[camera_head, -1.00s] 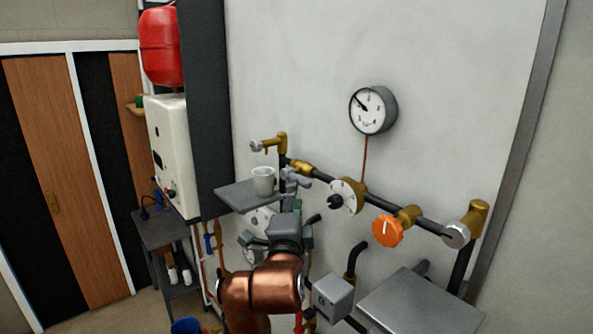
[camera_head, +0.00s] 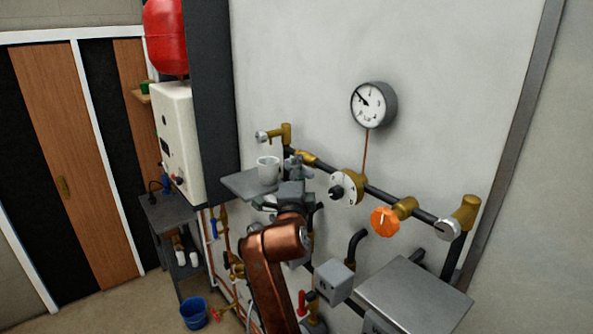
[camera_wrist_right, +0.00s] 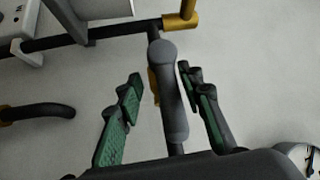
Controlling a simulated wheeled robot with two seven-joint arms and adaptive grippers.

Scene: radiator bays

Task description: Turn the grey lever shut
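The grey lever (camera_wrist_right: 172,95) shows in the right wrist view as a rounded grey handle on a dark pipe. It lies between the two green-padded fingers of my right gripper (camera_wrist_right: 160,82). The fingers are open, with gaps visible on both sides of the lever. In the head view my right gripper (camera_head: 281,192) is at the pipework below the grey shelf and hides most of the lever. My left gripper is not in view.
A white cup (camera_head: 268,171) stands on a small grey shelf (camera_head: 243,183) close to my gripper. A dial valve (camera_head: 347,188), an orange knob (camera_head: 384,221) and a round grey knob (camera_head: 446,230) are to the right. A gauge (camera_head: 371,105) hangs above.

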